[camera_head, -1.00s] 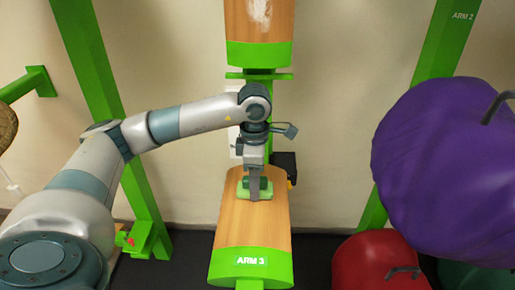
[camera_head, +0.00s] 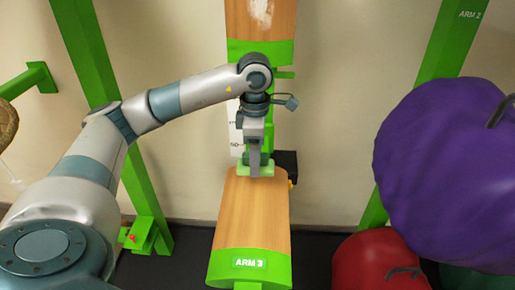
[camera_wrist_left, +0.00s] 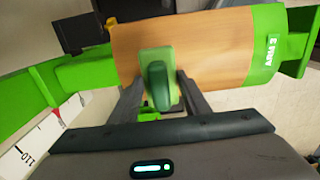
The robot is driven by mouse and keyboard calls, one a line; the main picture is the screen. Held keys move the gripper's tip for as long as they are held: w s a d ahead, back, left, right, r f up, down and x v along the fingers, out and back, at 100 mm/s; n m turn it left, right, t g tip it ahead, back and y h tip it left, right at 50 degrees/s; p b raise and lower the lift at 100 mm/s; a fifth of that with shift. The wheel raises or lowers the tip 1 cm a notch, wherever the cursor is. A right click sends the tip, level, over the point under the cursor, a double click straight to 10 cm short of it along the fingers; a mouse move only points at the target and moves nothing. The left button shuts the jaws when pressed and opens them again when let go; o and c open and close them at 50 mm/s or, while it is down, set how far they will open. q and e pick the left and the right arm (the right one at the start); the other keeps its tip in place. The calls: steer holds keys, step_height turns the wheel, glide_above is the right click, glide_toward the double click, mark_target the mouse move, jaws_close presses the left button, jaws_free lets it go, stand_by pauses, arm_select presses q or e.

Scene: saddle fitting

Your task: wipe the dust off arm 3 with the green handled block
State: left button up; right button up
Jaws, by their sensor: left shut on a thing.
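Arm 3 (camera_head: 252,218) is a wooden, rounded saddle arm with a green front end and an "ARM 3" label. It also shows in the left wrist view (camera_wrist_left: 215,50). My left gripper (camera_head: 255,172) is shut on the green handled block (camera_head: 243,171), over the far end of arm 3. In the left wrist view the block's handle (camera_wrist_left: 157,85) lies between the fingers. The block's underside is hidden, so I cannot tell if it touches the wood. No dust shows on the visible wood of arm 3. My right gripper is not in view.
Another wooden arm (camera_head: 260,18) with a pale dust patch is above arm 3. A purple bag-like thing (camera_head: 445,165) and a red one (camera_head: 375,262) are at the right. Green posts (camera_head: 90,75) stand on both sides. A black box (camera_head: 287,162) is behind arm 3.

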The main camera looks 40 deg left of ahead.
arm_select(q)
steer(key=shift+r+p, duration=0.3)
steer(key=shift+r, duration=1.05)
steer(key=shift+f, duration=0.1)
steer(key=shift+d, duration=0.1)
